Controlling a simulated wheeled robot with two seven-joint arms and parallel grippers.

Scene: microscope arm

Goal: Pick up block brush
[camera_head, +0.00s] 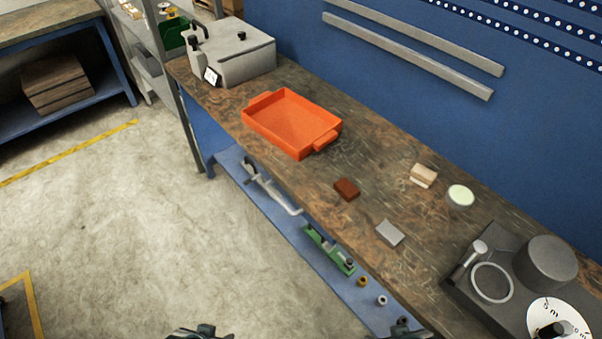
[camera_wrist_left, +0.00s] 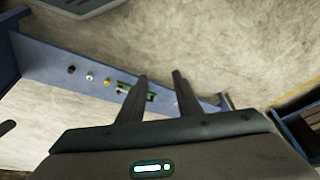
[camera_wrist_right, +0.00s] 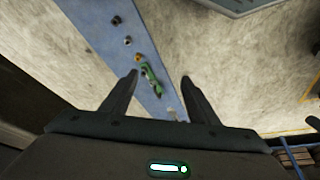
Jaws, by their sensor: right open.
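The block brush (camera_head: 424,173) appears to be the small pale wooden block with a lighter layer below, lying on the wooden workbench (camera_head: 385,150) in the head view. Nothing touches it. My left gripper (camera_wrist_left: 160,76) shows in the left wrist view with its fingers apart and nothing between them. My right gripper (camera_wrist_right: 160,75) is open and empty in the right wrist view. Both grippers are low at the bottom edge of the head view, well away from the brush. The brush is not in either wrist view.
A round pale-topped tin (camera_head: 460,195) stands beside the brush. A dark brown block (camera_head: 346,189) and a grey block (camera_head: 390,233) lie nearer the front edge. An orange tray (camera_head: 262,129) sits left; dark equipment (camera_head: 545,262) stands right. A blue lower shelf (camera_head: 283,222) holds tools.

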